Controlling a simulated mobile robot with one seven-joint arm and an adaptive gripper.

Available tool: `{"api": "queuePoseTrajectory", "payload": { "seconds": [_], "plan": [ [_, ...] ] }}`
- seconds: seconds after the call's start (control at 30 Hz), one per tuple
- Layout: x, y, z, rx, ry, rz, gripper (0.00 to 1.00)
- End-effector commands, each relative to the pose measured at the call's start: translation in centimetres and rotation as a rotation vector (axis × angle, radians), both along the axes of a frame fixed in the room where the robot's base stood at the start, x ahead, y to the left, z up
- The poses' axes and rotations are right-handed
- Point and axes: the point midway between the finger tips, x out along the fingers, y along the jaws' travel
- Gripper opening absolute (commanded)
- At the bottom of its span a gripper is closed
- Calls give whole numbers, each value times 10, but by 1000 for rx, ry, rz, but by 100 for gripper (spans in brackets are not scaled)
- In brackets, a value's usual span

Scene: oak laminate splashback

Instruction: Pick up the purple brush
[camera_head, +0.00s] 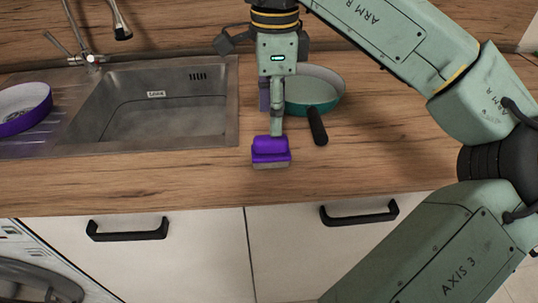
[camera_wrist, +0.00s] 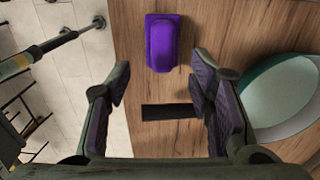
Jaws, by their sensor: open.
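The purple brush (camera_head: 271,148) lies on the wooden counter near its front edge, with a pale bristle side facing the front. In the wrist view the brush (camera_wrist: 164,42) lies on bare wood, ahead of the fingertips and roughly between their lines. My gripper (camera_head: 272,118) points down just behind the brush in the head view, and one fingertip overlaps the brush's back edge in the picture. I cannot tell whether they touch. In the wrist view my gripper (camera_wrist: 172,80) is open, with nothing between its fingers.
A green pan (camera_head: 325,85) stands right behind my gripper, its black handle (camera_head: 317,126) pointing forward, close to the brush's right. The counter (camera_head: 390,165) right of the brush is clear.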

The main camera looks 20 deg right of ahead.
Motion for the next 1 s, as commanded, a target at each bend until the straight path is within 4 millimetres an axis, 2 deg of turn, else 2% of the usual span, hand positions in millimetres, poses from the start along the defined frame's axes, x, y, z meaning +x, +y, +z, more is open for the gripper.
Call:
{"api": "queuePoseTrajectory", "payload": {
  "seconds": [0.03, 0.27, 0.53, 0.83, 1.0],
  "plan": [
    [0, 0, -14, 1, 0, 0, 48],
    [1, 1, -28, 2, -2, 1, 48],
    [3, 3, -68, 2, -2, 1, 48],
    [3, 3, -69, 3, -2, 1, 48],
    [3, 3, -69, 3, -2, 2, 37]
  ]
}}
